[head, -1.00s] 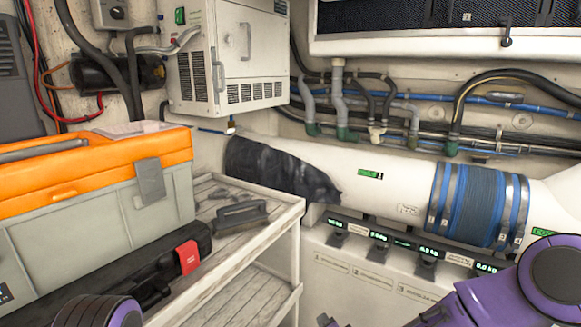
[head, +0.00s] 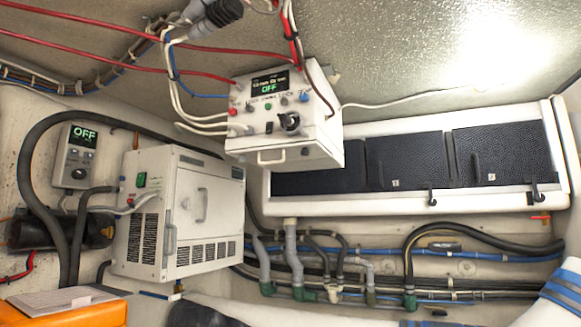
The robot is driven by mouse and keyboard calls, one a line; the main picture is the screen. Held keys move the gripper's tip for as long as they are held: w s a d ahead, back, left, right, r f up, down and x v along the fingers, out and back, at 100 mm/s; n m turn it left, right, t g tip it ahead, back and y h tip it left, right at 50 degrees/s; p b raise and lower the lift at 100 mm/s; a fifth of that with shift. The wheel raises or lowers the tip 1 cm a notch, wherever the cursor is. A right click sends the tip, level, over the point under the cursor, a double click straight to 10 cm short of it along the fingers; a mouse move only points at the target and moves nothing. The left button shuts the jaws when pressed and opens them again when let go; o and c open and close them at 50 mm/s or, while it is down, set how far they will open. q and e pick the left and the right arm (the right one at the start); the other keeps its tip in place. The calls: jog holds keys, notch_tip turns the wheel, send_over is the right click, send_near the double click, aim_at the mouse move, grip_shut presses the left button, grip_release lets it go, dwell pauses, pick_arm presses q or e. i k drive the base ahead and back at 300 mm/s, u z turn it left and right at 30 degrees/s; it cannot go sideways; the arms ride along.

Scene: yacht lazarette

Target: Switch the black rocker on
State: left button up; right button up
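A white control box (head: 318,146) hangs from the ceiling at upper middle, with wires running into it. Its small screen (head: 269,85) reads OFF in green. Its front has a small black part (head: 269,127) that looks like a rocker, a larger black knob (head: 290,122), and small red, green and blue controls. The black part is too small to tell its position. A grey wall box (head: 75,155) at left also reads OFF and has a dark round knob (head: 78,173). Neither of my grippers is in view.
A white vented cabinet (head: 181,215) with a green switch (head: 141,180) stands below left of the hanging box. Dark-fronted lockers (head: 400,166) line the back right. Red cables (head: 100,67) cross the upper left. Hoses and pipes run along the lower wall. An orange case top (head: 65,315) shows at lower left.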

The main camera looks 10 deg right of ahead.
aim_at(269, 128)
jog(key=u, duration=0.55)
jog(key=k, duration=1.35)
jog(key=u, duration=0.15)
jog(key=i, duration=0.3)
jog(key=z, duration=0.7)
jog(key=i, duration=1.35)
jog(key=u, duration=0.65)
